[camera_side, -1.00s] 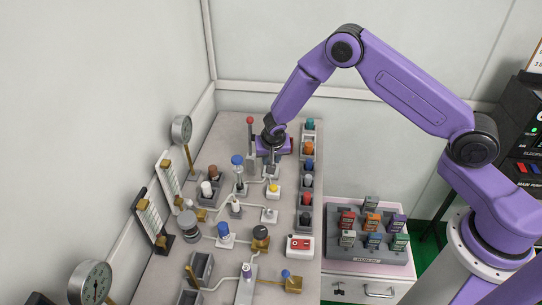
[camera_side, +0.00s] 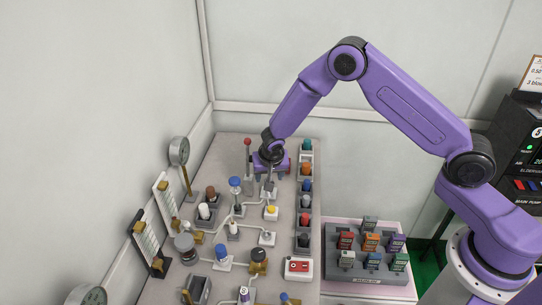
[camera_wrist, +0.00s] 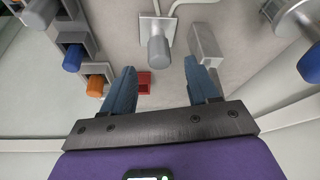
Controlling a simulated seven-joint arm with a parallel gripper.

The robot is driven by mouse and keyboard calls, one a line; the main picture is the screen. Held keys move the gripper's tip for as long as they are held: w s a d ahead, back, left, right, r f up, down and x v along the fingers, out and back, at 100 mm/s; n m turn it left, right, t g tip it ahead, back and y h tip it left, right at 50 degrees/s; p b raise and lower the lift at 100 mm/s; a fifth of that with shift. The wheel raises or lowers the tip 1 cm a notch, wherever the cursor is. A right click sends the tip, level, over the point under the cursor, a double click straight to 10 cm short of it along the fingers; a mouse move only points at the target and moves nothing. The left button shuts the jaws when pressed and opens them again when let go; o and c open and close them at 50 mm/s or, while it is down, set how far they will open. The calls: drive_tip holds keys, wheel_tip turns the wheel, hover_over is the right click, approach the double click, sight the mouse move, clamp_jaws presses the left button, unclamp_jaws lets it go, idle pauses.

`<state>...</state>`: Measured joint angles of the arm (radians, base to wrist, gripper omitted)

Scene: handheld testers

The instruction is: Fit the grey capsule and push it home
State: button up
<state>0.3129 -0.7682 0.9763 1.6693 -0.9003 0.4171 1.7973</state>
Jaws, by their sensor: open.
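A grey cylinder (camera_wrist: 158,47), which looks like the grey capsule, stands upright on a pale square plate (camera_wrist: 150,22) joined to pipes in the wrist view. My gripper (camera_wrist: 164,76) is open, with a blue-grey finger on each side and nothing between the tips. The cylinder is apart from the fingers, beyond their tips in the picture. In the side view my gripper (camera_side: 269,168) hangs over the far end of the bench, above a small pale fitting (camera_side: 268,189) that it partly hides. I cannot tell how deep the cylinder sits.
A column of holders with coloured capsules, including an orange one (camera_side: 306,168), lines the bench's right edge. A red-knobbed lever (camera_side: 248,142) stands left of my gripper and a blue-topped post (camera_side: 235,182) nearer the camera. Gauges and panels line the left wall.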

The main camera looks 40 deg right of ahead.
drive_tip(key=v, duration=1.3)
drive_tip(key=s+r+n+g+y, duration=0.1)
drive_tip(key=s+r+n, duration=0.3)
drive_tip(key=s, duration=0.4)
drive_tip(key=s+r+n, duration=0.4)
drive_tip(key=s, duration=0.4)
drive_tip(key=s+d+r+n+g, duration=0.1)
drive_tip(key=s+d+n, duration=0.2)
drive_tip(key=s, duration=0.6)
drive_tip(key=s+d+n+g+y, duration=0.1)
drive_tip(key=s+d+n, duration=0.3)
drive_tip(key=s+n, duration=0.3)
drive_tip(key=s, duration=0.3)
drive_tip(key=shift+s+r+n+g+y, duration=0.2)
drive_tip(key=shift+r+n+g+y, duration=0.1)
drive_tip(key=shift+r, duration=0.05)
